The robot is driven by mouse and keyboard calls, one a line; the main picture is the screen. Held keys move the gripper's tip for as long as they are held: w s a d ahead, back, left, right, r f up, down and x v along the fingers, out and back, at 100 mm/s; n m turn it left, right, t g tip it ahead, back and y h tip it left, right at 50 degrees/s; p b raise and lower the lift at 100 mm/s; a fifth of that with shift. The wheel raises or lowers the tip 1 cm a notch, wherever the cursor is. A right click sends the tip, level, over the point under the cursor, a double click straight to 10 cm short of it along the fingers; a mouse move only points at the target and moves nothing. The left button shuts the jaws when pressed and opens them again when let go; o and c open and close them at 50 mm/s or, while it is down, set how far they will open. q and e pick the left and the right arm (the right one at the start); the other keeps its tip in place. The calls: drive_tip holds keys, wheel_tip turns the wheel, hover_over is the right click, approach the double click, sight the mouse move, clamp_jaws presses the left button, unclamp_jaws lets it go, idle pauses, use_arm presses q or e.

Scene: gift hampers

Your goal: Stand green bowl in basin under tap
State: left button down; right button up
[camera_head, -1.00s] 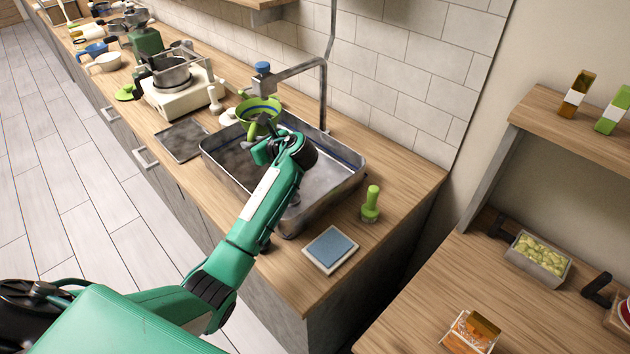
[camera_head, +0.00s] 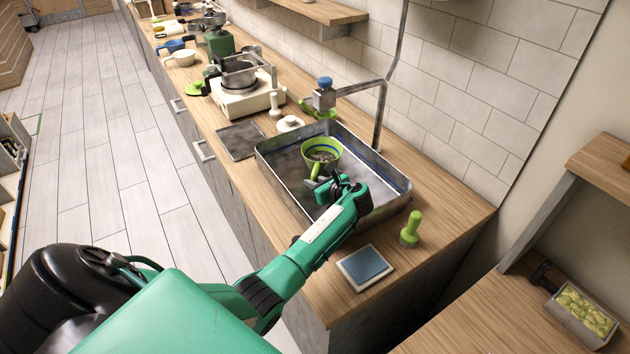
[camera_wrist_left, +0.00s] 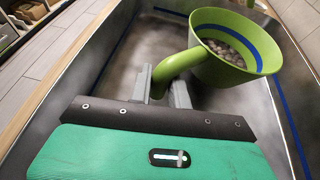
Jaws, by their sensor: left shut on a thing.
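The green bowl (camera_head: 322,168) has a blue band inside and small greyish pieces in it. It is in the basin area, near the far-left end, below and slightly in front of the tap head (camera_head: 325,95). My left gripper (camera_head: 325,187) is shut on the bowl's green handle; the grip also shows in the left wrist view (camera_wrist_left: 161,88). There the bowl (camera_wrist_left: 212,70) looks nearly upright inside the walls of the metal basin (camera_head: 277,183). I cannot tell whether its bottom touches the basin floor. My right gripper is not in view.
A green-handled brush (camera_head: 411,230) and a blue sponge on a tray (camera_head: 366,266) are right of the basin. A white lidded item (camera_head: 290,123), a dark mat (camera_head: 241,139) and a stove with a pot (camera_head: 242,90) are to its left.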

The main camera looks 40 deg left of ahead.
use_arm(q)
drive_tip(key=shift+f, duration=0.1)
drive_tip(key=shift+f, duration=0.5)
drive_tip(key=c, duration=1.3)
unclamp_jaws()
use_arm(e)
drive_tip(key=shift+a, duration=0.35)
